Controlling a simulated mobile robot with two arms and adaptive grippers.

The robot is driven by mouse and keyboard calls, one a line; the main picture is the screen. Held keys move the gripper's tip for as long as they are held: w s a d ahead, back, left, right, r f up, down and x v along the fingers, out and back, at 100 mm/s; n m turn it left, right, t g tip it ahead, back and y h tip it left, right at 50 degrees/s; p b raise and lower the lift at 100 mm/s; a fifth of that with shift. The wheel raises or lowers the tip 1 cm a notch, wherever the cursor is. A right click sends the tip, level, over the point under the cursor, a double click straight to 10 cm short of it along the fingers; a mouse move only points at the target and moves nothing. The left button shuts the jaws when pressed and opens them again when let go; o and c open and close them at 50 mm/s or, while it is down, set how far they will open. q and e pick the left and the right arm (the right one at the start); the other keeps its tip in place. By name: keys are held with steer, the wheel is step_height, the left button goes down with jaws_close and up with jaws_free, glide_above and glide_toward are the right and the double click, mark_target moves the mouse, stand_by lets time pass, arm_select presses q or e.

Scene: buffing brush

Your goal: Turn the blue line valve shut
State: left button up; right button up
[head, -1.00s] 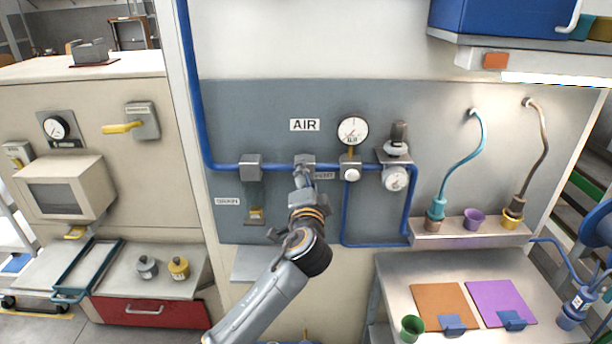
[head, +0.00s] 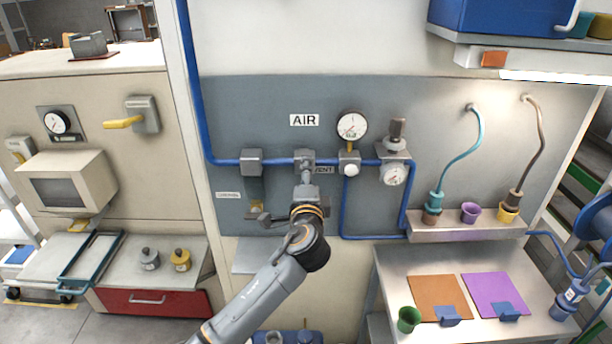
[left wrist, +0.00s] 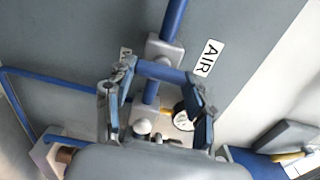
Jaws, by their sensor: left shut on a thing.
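The blue line (head: 228,162) runs across the grey panel under the AIR label. Its valve has a grey block (head: 305,158) on the line, and the block also shows in the left wrist view (left wrist: 163,48). My left gripper (head: 306,178) is at this block and hides the handle in the head view. In the left wrist view, a blue handle (left wrist: 160,72) spans between the two fingers of my left gripper, which are shut on its ends. The handle lies across the line there. My right gripper is not in view.
A gauge (head: 352,125), a white knob (head: 351,170) and a regulator (head: 395,173) sit to the right along the line. A second valve block (head: 251,162), with a yellow-tipped handle below, is to the left. A ledge with cups (head: 466,229) stands further right.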

arm_select(q)
steer(key=o, duration=1.2)
steer(key=shift+c, duration=0.2)
steer(key=s, duration=1.2)
